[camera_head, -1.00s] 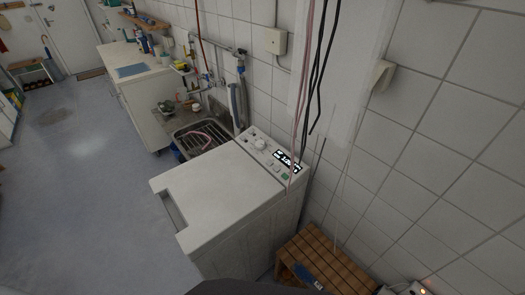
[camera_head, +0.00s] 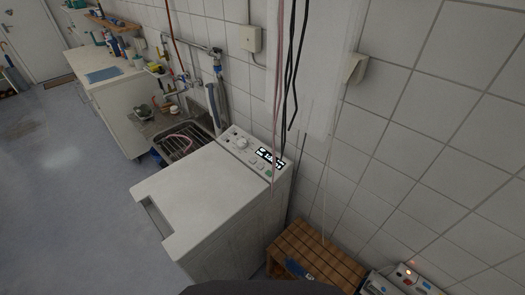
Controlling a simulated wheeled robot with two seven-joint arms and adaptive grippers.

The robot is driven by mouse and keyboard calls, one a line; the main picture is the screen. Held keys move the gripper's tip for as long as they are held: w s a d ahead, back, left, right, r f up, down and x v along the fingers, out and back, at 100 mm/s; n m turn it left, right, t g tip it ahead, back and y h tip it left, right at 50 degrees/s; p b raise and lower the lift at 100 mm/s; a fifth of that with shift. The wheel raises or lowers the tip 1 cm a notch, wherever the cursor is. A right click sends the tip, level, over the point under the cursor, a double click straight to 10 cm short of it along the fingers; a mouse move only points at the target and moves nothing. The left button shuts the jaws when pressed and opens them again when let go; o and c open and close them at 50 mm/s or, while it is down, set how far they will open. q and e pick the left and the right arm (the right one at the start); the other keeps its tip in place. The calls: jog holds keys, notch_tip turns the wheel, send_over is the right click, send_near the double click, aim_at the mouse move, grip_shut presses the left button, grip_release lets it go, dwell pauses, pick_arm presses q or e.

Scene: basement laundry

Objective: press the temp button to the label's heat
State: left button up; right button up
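A white top-loading washing machine (camera_head: 205,193) stands against the tiled wall in the middle of the view. Its control panel (camera_head: 251,158) runs along the back edge of the top. The panel has a round knob (camera_head: 241,142), a small dark display with white marks (camera_head: 270,157), several small buttons and a green button (camera_head: 269,173). The button labels and the display text are too small to read. No garment label is visible. Neither of my grippers is in view.
A metal sink (camera_head: 186,138) and a white counter (camera_head: 110,88) stand beyond the machine. A wooden slatted stool (camera_head: 318,258) with a blue item stands at its right. Cables (camera_head: 287,80) hang in front of the wall near the panel. Open floor lies at left.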

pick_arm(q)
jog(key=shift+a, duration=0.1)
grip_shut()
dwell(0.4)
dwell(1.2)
